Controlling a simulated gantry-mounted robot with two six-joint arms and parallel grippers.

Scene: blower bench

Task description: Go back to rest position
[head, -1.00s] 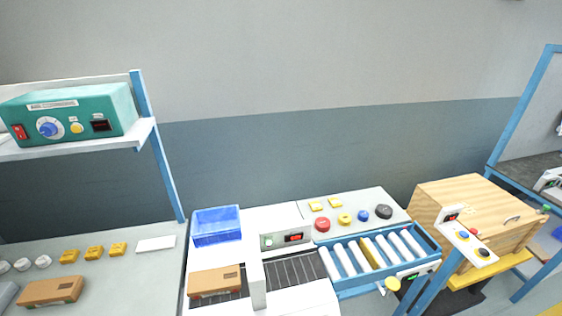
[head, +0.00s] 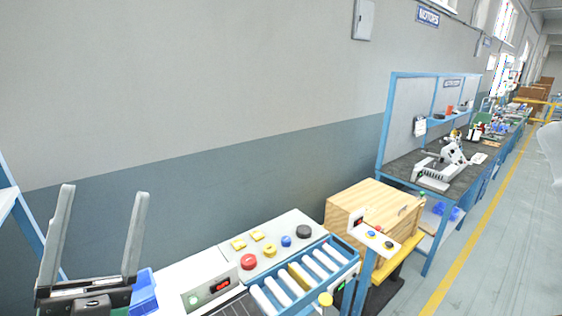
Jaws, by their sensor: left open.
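My left gripper (head: 97,240) shows at the lower left of the head view. Its two long grey fingers point up and stand wide apart with nothing between them. It is in front of the wall and covers part of a blue bin (head: 143,292). My right gripper is not in view. A pale rounded shape at the right edge is cut off, and I cannot tell what it is.
A bench panel with a red button (head: 249,262) and several other knobs stands beside a roller conveyor (head: 304,277). A wooden box (head: 375,208) is behind it. A dark-topped workbench (head: 440,172) and clear grey floor (head: 490,235) lie to the right.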

